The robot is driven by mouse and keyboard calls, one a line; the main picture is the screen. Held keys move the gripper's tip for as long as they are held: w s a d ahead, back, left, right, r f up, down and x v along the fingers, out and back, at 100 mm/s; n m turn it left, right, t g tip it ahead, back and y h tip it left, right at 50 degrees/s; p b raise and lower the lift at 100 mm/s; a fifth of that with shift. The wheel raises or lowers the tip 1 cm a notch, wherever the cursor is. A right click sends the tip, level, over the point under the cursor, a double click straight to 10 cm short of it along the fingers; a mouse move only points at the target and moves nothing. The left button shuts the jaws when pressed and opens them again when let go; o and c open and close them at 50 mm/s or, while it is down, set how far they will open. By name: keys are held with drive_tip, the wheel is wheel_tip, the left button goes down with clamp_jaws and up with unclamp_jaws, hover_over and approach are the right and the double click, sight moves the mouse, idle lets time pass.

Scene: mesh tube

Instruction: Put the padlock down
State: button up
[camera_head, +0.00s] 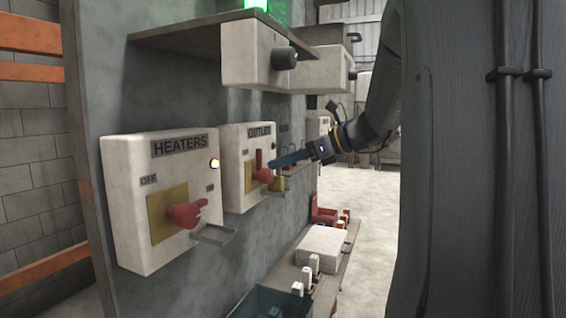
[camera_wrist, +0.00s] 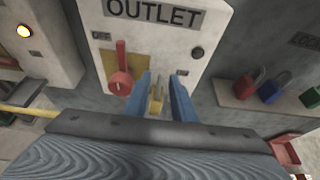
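A yellow padlock (camera_wrist: 156,104) stands between the two blue fingers of my gripper (camera_wrist: 160,78) in the wrist view, with its shackle upward. There is a visible gap between it and the right finger, and the gripper looks open around it. In the head view the yellow padlock (camera_head: 277,184) is just below my gripper's fingertips (camera_head: 272,162), at the lower right of the OUTLET box (camera_head: 234,146). Whether it rests on a small tray there is hard to see.
The red OUTLET switch handle (camera_wrist: 120,82) is close to the left finger. Red, blue and green padlocks are on a shelf (camera_wrist: 232,100) to the right. The HEATERS box (camera_head: 128,185) has a small empty tray (camera_head: 214,235). A lower bench (camera_head: 340,268) holds several things.

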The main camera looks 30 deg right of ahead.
drive_tip(key=shift+r, duration=0.25)
drive_tip(key=b+v, duration=0.1)
drive_tip(key=v, duration=1.1)
drive_tip(key=shift+f, duration=0.15)
